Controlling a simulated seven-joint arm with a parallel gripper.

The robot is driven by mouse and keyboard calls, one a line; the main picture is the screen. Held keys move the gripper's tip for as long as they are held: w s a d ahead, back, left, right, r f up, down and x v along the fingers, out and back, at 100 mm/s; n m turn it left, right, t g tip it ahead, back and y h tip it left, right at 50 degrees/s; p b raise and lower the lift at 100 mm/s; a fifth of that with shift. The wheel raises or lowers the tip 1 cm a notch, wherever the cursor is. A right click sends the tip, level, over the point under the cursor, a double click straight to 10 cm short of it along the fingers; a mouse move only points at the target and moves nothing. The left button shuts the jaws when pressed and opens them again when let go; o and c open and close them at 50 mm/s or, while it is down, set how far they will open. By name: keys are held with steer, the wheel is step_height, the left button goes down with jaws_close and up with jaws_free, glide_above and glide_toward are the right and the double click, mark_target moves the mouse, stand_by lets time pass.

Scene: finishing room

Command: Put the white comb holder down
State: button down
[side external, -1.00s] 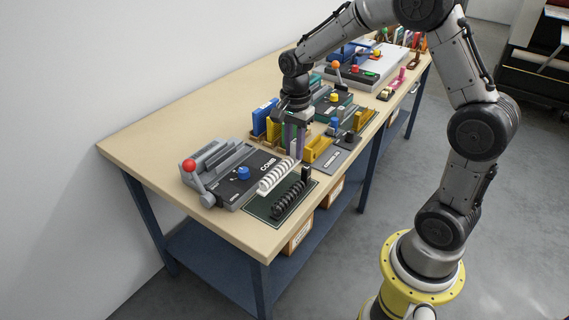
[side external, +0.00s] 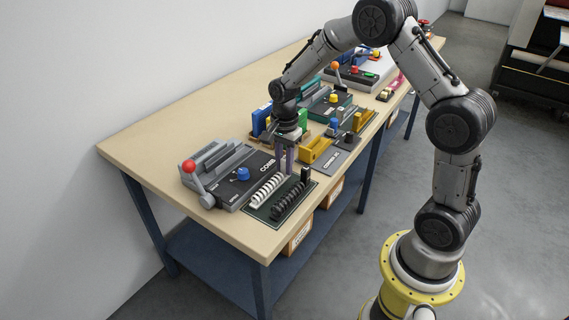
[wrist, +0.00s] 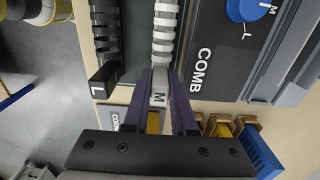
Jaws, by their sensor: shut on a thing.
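The white comb holder (side external: 266,190) is a ribbed white strip with an "M" end tab. It lies lengthwise along the dark green mat (side external: 262,213), beside the black comb holder (side external: 291,200). My gripper (side external: 286,171) points down at its far end. In the wrist view the purple fingers (wrist: 160,82) are shut on the tab end of the white comb holder (wrist: 163,40). The black comb holder with an "L" tab (wrist: 104,40) stands to its left there. I cannot tell whether the white holder's underside touches the mat.
The grey COMB machine (side external: 232,182), with a blue knob and red-balled lever, stands just left of the mat. A yellow tray (side external: 316,150) and blue and green upright pieces are behind my gripper. The table's front left (side external: 190,215) is clear.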

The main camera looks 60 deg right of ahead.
steer(key=shift+f, duration=0.15)
steer(key=c, duration=1)
jaws_free()
step_height(320, 180, up, 11)
steer(key=shift+r, duration=0.15)
steer(key=s+a+r+n+t, duration=0.2)
steer(key=s+a+r+n, duration=0.1)
steer(key=s+r+n, duration=0.3)
steer(key=s+a+r+n+t, duration=0.1)
steer(key=s+a+n, duration=0.1)
steer(key=s+n, duration=0.4)
steer(key=s+a+r+n+t, duration=0.2)
steer(key=s+n, duration=0.4)
steer(key=s, duration=0.6)
steer(key=shift+a+t, duration=0.3)
steer(key=shift+a, duration=0.45)
